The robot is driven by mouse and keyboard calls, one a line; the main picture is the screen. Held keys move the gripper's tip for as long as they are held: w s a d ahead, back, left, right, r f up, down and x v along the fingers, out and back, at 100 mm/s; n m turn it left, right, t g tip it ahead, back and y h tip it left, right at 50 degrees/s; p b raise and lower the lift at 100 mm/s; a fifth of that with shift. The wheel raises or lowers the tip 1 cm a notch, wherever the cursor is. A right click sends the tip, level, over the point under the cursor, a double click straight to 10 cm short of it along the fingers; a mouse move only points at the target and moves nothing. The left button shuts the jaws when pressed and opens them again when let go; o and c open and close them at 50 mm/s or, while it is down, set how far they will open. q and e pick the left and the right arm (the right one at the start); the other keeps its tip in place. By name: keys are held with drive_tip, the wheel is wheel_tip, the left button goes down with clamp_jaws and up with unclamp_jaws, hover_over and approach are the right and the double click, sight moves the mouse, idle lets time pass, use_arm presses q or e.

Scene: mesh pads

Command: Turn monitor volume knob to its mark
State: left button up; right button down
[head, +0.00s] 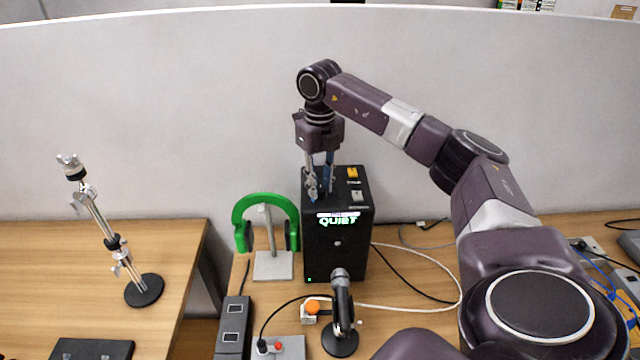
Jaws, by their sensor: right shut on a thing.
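The monitor (357,245) is a black upright box with a lit "QUIET" sign on its front, standing on the right-hand desk against the partition. My right gripper (320,192) reaches down from above onto the left part of its top face. Its fingers are shut on the volume knob, which is mostly hidden between and behind them. The mark for the knob cannot be made out. A yellow switch (352,172) and a grey switch (357,196) sit on the top to the right of the fingers. My left gripper is not in view.
Green headphones (265,208) hang on a stand just left of the monitor. A black microphone (341,305) stands in front of it, beside an orange button (312,307). Cables run to the right. A metal stand (144,290) is on the left desk.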

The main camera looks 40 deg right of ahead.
sight(320, 188)
drive_tip(key=shift+w+d+r+m, duration=0.1)
drive_tip(key=shift+m, duration=0.7)
drive_tip(key=c, duration=1.7)
unclamp_jaws()
drive_tip(key=shift+o, duration=0.2)
wheel_tip(320, 188, up, 12)
